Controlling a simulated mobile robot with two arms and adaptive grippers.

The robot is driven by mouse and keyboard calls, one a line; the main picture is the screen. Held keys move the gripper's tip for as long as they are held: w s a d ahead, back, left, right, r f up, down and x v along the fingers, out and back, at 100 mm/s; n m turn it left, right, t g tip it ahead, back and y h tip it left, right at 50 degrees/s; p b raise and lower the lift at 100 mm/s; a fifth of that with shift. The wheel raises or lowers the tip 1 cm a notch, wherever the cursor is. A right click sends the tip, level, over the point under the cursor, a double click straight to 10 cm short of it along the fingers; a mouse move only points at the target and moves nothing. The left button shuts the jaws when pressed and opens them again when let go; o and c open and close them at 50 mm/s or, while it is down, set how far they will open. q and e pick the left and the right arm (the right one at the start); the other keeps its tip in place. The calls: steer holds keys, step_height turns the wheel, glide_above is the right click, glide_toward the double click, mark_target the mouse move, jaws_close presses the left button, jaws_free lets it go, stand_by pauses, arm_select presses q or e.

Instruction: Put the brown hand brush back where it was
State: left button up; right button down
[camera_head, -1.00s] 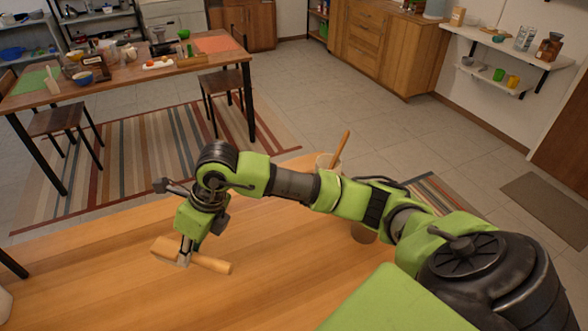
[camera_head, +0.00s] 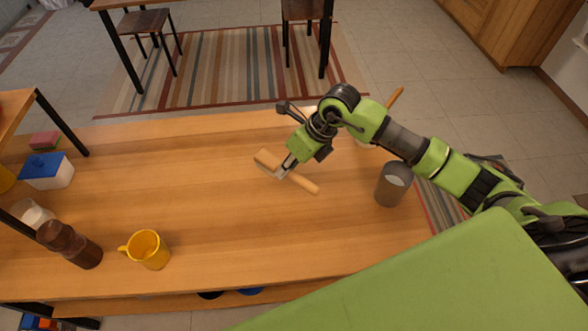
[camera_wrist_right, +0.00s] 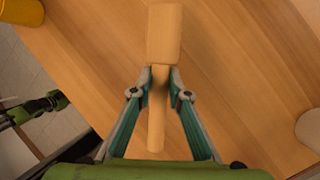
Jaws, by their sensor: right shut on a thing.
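The brown hand brush (camera_head: 304,183) is a light wooden brush with a block head and a round handle. My right gripper (camera_head: 285,169) is shut on it where the handle meets the head. In the right wrist view the brush head (camera_wrist_right: 165,35) points away from the gripper (camera_wrist_right: 160,78) and the handle runs back between the fingers. The brush is over the wooden table (camera_head: 200,190), near its far side; I cannot tell if it touches the top. My left gripper does not show.
A grey cup (camera_head: 390,188) stands right of the brush, close to my right arm. A wooden utensil (camera_head: 395,97) sticks up behind that arm. A yellow mug (camera_head: 150,251), a brown bottle (camera_head: 70,245) and a blue-and-white box (camera_head: 47,172) are at the left. The middle tabletop is clear.

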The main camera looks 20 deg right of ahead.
steer(key=f, duration=0.1)
steer(key=w+d+f, duration=0.1)
steer(key=d+f, duration=0.1)
steer(key=shift+w+d+f+p, duration=0.1)
steer(key=shift+w+f+p, duration=0.15)
steer(key=shift+w+p, duration=0.1)
step_height(320, 180, down, 2)
steer(key=shift+d+f+p, duration=0.1)
steer(key=shift+p, duration=0.6)
steer(key=shift+f, duration=0.35)
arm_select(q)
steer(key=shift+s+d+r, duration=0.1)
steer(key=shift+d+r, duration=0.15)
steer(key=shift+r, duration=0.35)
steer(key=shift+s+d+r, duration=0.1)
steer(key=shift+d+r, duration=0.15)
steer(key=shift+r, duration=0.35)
arm_select(e)
steer(key=shift+f, duration=0.2)
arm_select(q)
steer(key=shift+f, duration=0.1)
arm_select(e)
steer(key=shift+f, duration=0.1)
steer(key=c, duration=1.9)
jaws_free()
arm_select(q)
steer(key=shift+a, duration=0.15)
